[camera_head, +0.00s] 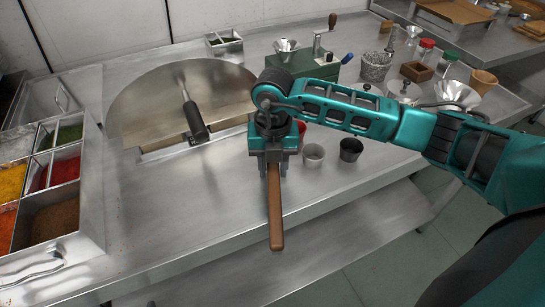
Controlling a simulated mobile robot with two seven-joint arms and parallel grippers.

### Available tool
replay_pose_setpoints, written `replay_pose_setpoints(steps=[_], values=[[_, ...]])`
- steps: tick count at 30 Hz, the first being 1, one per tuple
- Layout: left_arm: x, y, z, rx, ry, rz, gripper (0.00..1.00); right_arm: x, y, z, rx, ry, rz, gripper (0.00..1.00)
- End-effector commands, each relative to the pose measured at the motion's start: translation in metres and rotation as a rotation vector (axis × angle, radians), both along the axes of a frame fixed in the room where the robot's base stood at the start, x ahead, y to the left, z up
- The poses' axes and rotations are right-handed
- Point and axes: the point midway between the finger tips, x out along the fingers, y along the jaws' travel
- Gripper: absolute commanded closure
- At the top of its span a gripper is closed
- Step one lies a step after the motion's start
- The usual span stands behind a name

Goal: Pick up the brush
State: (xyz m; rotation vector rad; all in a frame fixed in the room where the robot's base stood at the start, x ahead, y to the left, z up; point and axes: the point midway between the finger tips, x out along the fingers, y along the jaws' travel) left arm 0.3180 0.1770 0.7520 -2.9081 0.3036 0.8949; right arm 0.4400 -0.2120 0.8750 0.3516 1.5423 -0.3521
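The brush shows as a long brown wooden handle (275,212) that points toward me, its end reaching past the front edge of the steel counter (180,230). Its other end is hidden under my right gripper (273,160). My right gripper points down over the counter, with its fingers close on both sides of the handle, and looks shut on it. I cannot tell whether the brush touches the counter. My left gripper is not in view.
A spice tray (92,190) stands at the left. A green box (315,65) and several jars are behind.

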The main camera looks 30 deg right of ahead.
Motion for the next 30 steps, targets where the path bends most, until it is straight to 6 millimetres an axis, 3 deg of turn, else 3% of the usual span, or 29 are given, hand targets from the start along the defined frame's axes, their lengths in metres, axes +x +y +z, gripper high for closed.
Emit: replay_pose_setpoints(steps=[11,30], values=[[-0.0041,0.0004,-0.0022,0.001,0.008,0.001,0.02,0.0001,-0.0002,0.0004,0.000,-0.001,0.000,1.00],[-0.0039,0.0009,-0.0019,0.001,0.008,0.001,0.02,0.0006,-0.0002,0.0012,0.000,-0.002,-0.001,1.00]])
